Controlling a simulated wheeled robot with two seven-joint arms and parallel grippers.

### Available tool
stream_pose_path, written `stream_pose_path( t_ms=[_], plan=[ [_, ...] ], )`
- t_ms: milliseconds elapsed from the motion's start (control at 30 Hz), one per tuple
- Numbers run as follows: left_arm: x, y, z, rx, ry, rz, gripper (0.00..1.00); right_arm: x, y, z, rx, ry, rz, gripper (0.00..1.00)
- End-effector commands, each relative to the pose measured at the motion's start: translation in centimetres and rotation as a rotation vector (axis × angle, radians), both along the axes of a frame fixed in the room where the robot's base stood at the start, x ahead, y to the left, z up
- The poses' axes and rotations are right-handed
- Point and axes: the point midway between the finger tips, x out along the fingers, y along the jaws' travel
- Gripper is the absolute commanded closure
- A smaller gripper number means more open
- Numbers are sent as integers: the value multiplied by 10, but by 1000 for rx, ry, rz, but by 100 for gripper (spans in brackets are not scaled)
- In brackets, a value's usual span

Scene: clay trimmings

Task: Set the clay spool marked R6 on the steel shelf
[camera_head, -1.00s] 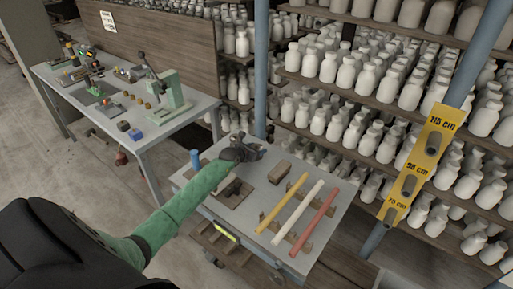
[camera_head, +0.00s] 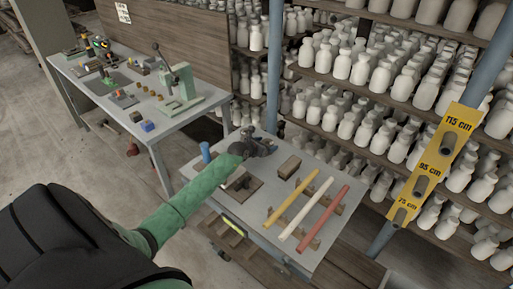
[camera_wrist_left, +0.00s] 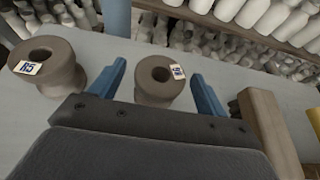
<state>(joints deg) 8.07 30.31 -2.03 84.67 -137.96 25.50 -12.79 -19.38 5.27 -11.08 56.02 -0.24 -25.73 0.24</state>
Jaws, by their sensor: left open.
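In the left wrist view a brown clay spool (camera_wrist_left: 152,92) stands upright on a grey tabletop between my left gripper's blue fingers. Its small label is at a slant and I cannot read it surely. A second brown spool (camera_wrist_left: 55,78), marked R5, stands to the left, outside the fingers. My left gripper (camera_wrist_left: 158,72) is open, and nothing is clamped in it. In the head view my left gripper (camera_head: 264,146) is over the far side of the grey table, where it hides the spools. I cannot single out a steel shelf. My right gripper is not in view.
On the grey table (camera_head: 262,217) are a brown block (camera_head: 289,167), a blue cylinder (camera_head: 205,152) and yellow, white and red rods (camera_head: 307,217). Wooden racks of white bottles (camera_head: 375,75) stand close behind. A blue post carries a yellow height plate (camera_head: 432,165). A workbench (camera_head: 190,117) stands left.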

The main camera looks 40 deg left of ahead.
Motion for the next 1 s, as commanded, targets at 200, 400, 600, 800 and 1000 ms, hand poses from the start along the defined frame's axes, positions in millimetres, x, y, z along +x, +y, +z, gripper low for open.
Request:
stream_pose_path(
  t_ms=[200,400,600,800,1000],
  plan=[
    [-32,2,9,0,0,-1,24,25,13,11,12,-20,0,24],
    [-62,5,22,0,0,0,24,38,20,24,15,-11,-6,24],
    [-86,7,34,1,0,0,24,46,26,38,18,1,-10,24],
    [-98,8,41,1,-1,0,24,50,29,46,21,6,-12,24],
    [-100,8,42,0,0,1,24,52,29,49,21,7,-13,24]
  ],
)
